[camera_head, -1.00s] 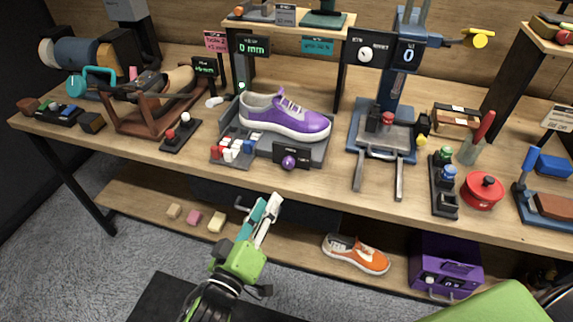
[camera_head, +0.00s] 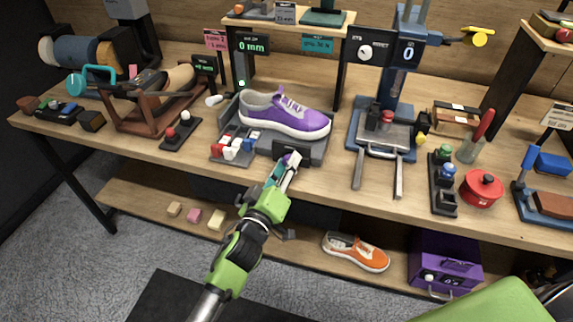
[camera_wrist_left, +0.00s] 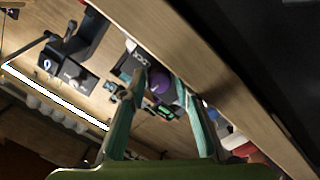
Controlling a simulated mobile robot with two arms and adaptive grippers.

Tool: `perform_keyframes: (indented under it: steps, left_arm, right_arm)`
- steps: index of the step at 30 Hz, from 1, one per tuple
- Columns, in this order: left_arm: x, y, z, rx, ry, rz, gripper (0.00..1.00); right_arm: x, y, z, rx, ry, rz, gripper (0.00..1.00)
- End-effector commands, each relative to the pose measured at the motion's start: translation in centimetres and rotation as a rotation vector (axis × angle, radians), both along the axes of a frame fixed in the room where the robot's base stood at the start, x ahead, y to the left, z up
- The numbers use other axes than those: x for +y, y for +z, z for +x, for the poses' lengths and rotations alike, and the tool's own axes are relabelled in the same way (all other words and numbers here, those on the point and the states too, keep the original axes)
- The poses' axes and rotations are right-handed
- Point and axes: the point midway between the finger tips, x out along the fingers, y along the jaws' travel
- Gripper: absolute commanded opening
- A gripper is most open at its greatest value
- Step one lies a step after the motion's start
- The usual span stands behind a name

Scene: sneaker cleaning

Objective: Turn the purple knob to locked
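The purple knob (camera_wrist_left: 160,82) shows in the left wrist view, on the front of a small dark control box (camera_wrist_left: 135,64). In the head view this box sits at the table's front edge, below the purple sneaker (camera_head: 284,113), and my fingers mostly cover the knob. My left gripper (camera_head: 287,165) is at the knob. In the left wrist view its two teal fingers (camera_wrist_left: 158,100) stand apart, one on each side of the knob; I cannot tell whether they touch it. The knob's lock marking is not readable. My right gripper is not in view.
A blue press stand (camera_head: 379,146) with two prongs is to the right. A lower shelf holds an orange sneaker (camera_head: 356,251) and a purple case (camera_head: 445,261).

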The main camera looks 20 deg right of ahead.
Motion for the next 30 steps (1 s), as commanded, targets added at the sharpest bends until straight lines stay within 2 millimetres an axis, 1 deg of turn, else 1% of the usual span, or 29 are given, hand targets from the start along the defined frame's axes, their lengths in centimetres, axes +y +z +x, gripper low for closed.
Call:
perform_keyframes:
  steps: [5, 6, 9, 20, 26, 30]
  left_arm:
    - [0.0, 0.0, 0.0, 0.0, 0.0, 0.0, 0.29]
    - [0.0, 0.0, 0.0, 0.0, 0.0, 0.0, 0.23]
    - [0.0, 0.0, 0.0, 0.0, 0.0, 0.0, 0.0]
    - [0.0, 0.1, 0.0, -0.018, 0.001, 0.027, 0.0]
    - [0.0, 0.2, 0.0, -0.073, 0.001, 0.108, 0.0]
    - [0.0, 0.2, 0.0, -0.135, 0.0, 0.201, 0.0]
  right_arm:
    - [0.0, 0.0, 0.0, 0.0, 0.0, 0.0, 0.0]
    - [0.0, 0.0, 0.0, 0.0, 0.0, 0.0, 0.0]
    - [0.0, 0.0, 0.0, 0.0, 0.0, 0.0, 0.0]
    - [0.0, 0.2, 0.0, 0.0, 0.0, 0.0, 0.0]
    - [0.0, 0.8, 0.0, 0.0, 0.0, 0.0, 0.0]
    - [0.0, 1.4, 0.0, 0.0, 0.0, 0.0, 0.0]
